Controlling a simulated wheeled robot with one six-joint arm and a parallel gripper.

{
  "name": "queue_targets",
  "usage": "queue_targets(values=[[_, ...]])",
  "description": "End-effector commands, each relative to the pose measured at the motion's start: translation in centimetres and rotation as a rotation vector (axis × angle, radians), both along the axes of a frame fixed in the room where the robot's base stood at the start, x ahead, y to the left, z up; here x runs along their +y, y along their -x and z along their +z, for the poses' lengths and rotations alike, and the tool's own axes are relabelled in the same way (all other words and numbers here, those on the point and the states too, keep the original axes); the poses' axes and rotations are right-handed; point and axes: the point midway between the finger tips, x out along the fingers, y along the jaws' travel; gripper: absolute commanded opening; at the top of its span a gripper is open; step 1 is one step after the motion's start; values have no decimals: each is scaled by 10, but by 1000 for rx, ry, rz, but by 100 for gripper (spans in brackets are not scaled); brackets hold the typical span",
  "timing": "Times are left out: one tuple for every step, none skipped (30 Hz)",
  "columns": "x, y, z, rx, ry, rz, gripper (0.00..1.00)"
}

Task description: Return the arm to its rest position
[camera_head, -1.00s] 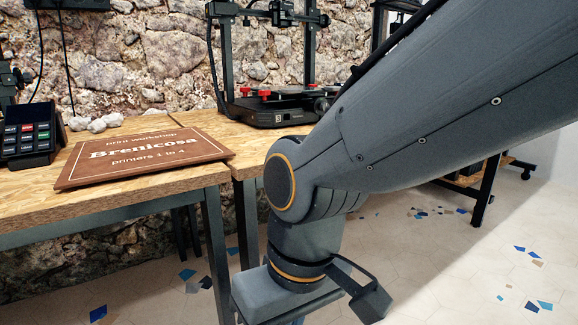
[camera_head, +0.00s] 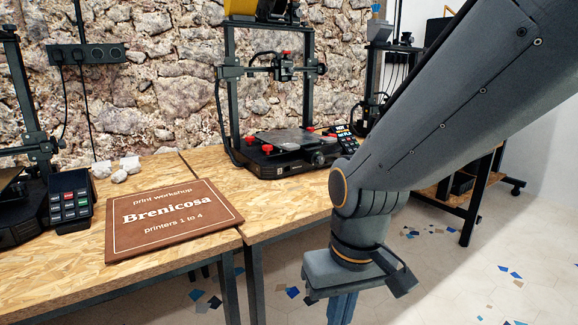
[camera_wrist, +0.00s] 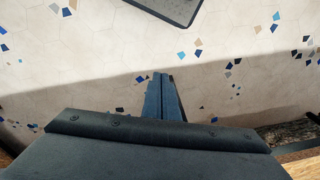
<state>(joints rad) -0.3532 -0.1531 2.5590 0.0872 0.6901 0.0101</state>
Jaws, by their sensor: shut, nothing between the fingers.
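My gripper (camera_head: 342,308) hangs pointing down in front of the tables' front edge, at the lower middle of the head view. Its fingers run off the bottom of that view. In the wrist view my gripper (camera_wrist: 163,80) shows as two blue-grey fingers pressed together, with nothing between them. Below it lies the pale floor (camera_wrist: 110,45) with scattered blue, tan and dark chips. My arm reaches in from the upper right of the head view, bends at the wrist and holds no object.
A brown "Brenicosa" sign (camera_head: 172,222) lies on the left wooden table (camera_head: 60,262). A 3D printer (camera_head: 285,150) stands on the table (camera_head: 262,205) beside it. Another printer (camera_head: 18,195) stands at the left edge. The floor (camera_head: 450,280) at right is open.

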Motion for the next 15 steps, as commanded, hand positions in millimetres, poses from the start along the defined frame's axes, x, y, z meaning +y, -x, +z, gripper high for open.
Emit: queue_targets(values=[[-8,2,18,3,5,-22,0],[-12,3,24,4,7,-33,0],[-17,3,31,6,11,-48,0],[-21,3,36,7,14,-58,0],[-26,4,41,8,16,-70,0],[-31,4,49,9,20,-83,0],[-36,5,54,10,22,-94,0],[-40,5,59,11,24,-105,0],[-45,6,66,13,27,-120,0],[-50,7,72,15,30,-131,0],[-54,8,77,16,32,-141,0],[-60,9,84,17,34,-156,0],[-64,10,90,19,38,-167,0],[-69,11,95,20,39,-178,0],[-74,13,102,21,42,-191,0]])
